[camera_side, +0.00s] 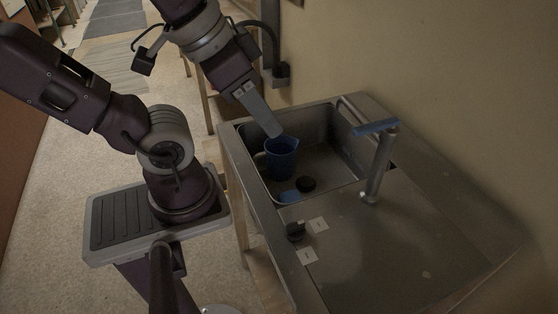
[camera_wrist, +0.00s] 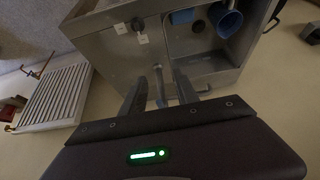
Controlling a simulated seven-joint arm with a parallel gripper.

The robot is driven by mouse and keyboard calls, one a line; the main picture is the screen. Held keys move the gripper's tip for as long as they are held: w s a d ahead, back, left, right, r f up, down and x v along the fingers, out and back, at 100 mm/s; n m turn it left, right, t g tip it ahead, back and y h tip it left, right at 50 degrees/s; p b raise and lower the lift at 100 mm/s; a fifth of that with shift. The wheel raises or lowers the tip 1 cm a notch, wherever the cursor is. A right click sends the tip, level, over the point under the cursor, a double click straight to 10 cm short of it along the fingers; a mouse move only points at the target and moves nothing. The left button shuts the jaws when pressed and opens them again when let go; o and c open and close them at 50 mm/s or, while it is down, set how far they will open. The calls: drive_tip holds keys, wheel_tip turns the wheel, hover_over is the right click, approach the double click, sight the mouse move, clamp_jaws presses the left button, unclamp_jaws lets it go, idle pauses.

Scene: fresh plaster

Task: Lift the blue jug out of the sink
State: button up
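The blue jug (camera_side: 281,158) stands upright in the left part of the sink (camera_side: 335,181), with its handle toward the left. In the wrist view the jug (camera_wrist: 229,22) is at the upper right, beyond and to the right of the fingertips. My gripper (camera_side: 274,131) is above the sink, with its tip just over the jug's rim in the side view; the gap in depth is hard to tell. In the wrist view the two fingers of my gripper (camera_wrist: 161,78) are apart, with nothing held between them.
A blue block, perhaps a sponge (camera_side: 288,197), and a black round piece (camera_side: 306,184) lie in the sink near the jug. A tap (camera_side: 378,165) with a blue lever rises at the sink's right. A black knob (camera_side: 295,231) sits on the counter front. The wall is behind.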

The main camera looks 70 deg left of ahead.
sight(278, 145)
drive_tip(key=o, duration=1.4)
drive_tip(key=shift+f, duration=0.1)
drive_tip(key=w+a+f+m+g+y, duration=0.4)
drive_tip(key=a+f+y, duration=0.15)
drive_tip(key=a, duration=0.45)
drive_tip(key=w+a+f+m+g+y, duration=0.3)
drive_tip(key=w+a+f+m+y, duration=0.1)
drive_tip(key=a+f, duration=0.4)
drive_tip(key=shift+w+a+f+m+t+y, duration=0.55)
drive_tip(key=shift+w+a+f+m, duration=1.05)
drive_tip(key=shift+f, duration=2)
drive_tip(key=shift+w+a+f+m+t+y, duration=0.3)
drive_tip(key=shift+w+a+f+m+t, duration=0.5)
drive_tip(key=shift+a+f+m, duration=2.2)
drive_tip(key=shift+w+a+f+m+t+y, duration=0.5)
drive_tip(key=shift+w+a+f+m, duration=0.9)
drive_tip(key=shift+f, duration=2.75)
